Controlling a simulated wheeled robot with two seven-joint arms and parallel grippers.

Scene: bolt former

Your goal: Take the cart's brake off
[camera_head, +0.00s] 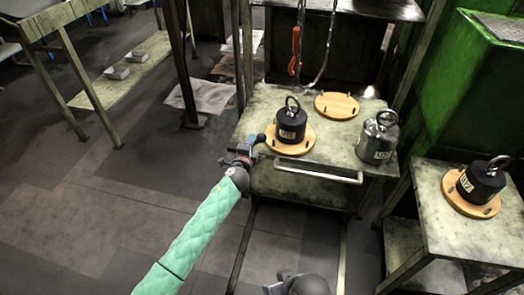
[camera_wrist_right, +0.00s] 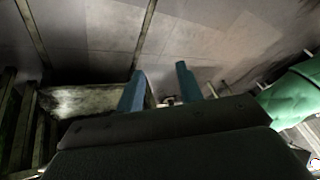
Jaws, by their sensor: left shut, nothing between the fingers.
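The cart (camera_head: 318,181) stands at centre, a worn pale top with a light handle bar along its front edge. A small dark ball knob (camera_head: 260,138) shows at the cart's left side; I cannot tell for sure whether it is the brake lever. My left gripper (camera_head: 252,142) is shut and empty, right beside that knob; whether they touch is unclear. My right gripper (camera_wrist_right: 160,84) shows in the right wrist view, its two blue fingers apart with nothing seen between them.
On the cart are a black weight (camera_head: 291,124) on a wooden disc, an empty wooden disc (camera_head: 337,105) and a silver weight (camera_head: 378,140). An orange-handled hook (camera_head: 296,50) hangs behind. A side table (camera_head: 440,225) with another black weight stands right.

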